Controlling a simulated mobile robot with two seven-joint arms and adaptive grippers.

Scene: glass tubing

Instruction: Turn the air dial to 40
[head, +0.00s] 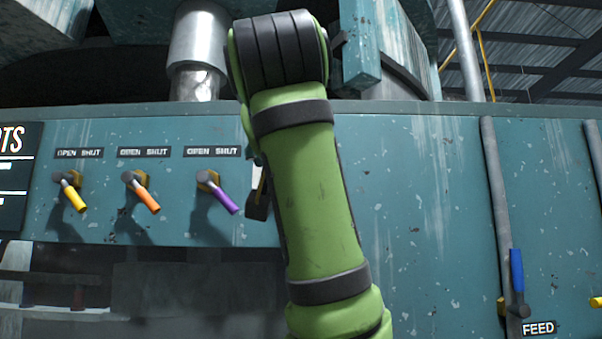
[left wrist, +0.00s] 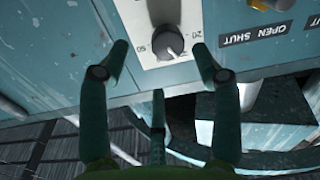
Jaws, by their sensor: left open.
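The air dial is a round black knob (left wrist: 168,42) on a white plate (left wrist: 145,17) with printed numbers, at the upper middle of the left wrist view. A 20 and a 50 can be made out there; the exact setting is too small to read. My left gripper (left wrist: 161,54) is open and empty, with one finger to each side of the knob in the picture; contact cannot be made out. In the head view my green arm covers the dial. Only a sliver of the white plate (head: 257,176) and a dark part of my gripper show beside it. My right gripper is not in view.
On the teal panel (head: 440,190), left of my arm in the head view, are yellow (head: 74,198), orange (head: 146,198) and purple (head: 223,201) levers under OPEN SHUT labels. A blue-handled lever (head: 517,270) stands at the right by a FEED label (head: 538,328).

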